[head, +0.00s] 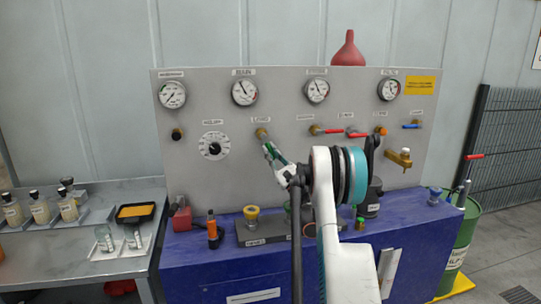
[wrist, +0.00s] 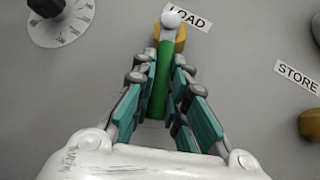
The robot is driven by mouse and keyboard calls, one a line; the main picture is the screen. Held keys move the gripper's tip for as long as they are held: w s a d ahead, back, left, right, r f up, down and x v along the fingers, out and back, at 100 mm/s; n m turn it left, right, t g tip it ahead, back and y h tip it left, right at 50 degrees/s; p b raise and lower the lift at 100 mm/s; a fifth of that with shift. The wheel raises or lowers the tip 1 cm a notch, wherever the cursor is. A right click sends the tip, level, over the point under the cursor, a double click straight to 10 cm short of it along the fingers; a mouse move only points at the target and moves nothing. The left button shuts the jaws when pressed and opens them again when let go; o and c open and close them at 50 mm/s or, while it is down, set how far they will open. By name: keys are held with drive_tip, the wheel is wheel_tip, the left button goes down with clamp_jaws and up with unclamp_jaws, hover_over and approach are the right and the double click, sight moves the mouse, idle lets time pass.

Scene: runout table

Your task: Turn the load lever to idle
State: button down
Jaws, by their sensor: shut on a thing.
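The load lever has a green handle (wrist: 160,88) and a brass fitting (wrist: 181,40) on the grey panel, under the LOAD label (wrist: 188,17). A pale round end shows above the handle. In the head view the brass fitting (head: 262,133) is left of the panel's middle, and the lever slants down to the right from it. My gripper (wrist: 165,66) is shut on the green handle, with a finger on each side, and its tips are close below the fitting. In the head view my gripper (head: 277,160) and arm partly hide the lever.
A dial (head: 214,146) sits left of the lever, and a red-handled valve (head: 330,131) sits to the right. Several gauges (head: 245,92) line the panel top. Bottles and small parts stand on the blue bench (head: 230,279) below. Bare panel lies around the lever.

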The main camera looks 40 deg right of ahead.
drive_tip(key=shift+h, duration=0.3)
drive_tip(key=c, duration=1.6)
unclamp_jaws()
drive_tip(key=shift+v, duration=3.75)
drive_tip(key=shift+f, duration=0.1)
